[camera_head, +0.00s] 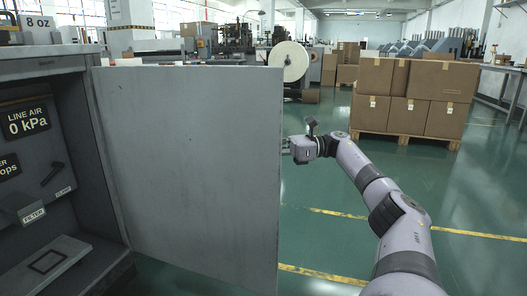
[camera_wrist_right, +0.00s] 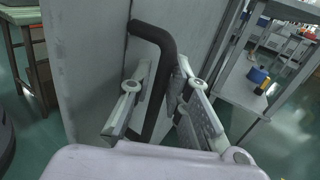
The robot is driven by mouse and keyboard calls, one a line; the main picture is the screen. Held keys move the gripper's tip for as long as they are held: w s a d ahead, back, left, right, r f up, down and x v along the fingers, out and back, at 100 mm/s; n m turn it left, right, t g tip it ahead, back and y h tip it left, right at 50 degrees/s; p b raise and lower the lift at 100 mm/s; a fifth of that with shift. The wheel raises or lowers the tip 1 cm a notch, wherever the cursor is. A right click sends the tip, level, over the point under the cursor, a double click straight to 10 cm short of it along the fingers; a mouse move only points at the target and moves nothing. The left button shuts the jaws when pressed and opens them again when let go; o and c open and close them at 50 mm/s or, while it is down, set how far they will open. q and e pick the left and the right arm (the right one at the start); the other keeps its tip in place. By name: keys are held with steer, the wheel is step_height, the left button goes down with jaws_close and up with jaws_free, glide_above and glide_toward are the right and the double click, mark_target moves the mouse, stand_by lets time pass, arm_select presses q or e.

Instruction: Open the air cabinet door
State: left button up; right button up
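The air cabinet (camera_head: 60,75) stands at the left of the head view. Its grey door (camera_head: 190,165) is swung wide open, showing the panel inside. My right gripper (camera_head: 288,147) is at the door's far right edge, its fingertips partly hidden behind the door. In the right wrist view, the black bent door handle (camera_wrist_right: 155,38) runs down between the two fingers of my right gripper (camera_wrist_right: 164,78). The fingers are close on either side of the handle; whether both press on it cannot be told. My left gripper is not in view.
Inside the cabinet are a "LINE AIR 0 kPa" display (camera_head: 27,122), a dark lever (camera_head: 52,173) and a filter label (camera_head: 33,215). Stacked cardboard boxes (camera_head: 415,95) stand on a pallet behind my right arm. Green floor (camera_head: 330,240) right of the door is clear.

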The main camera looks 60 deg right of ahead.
steer(key=shift+o, duration=1.2)
steer(key=shift+w, duration=0.1)
steer(key=shift+a+r, duration=0.1)
steer(key=v, duration=0.7)
steer(key=shift+d, duration=0.25)
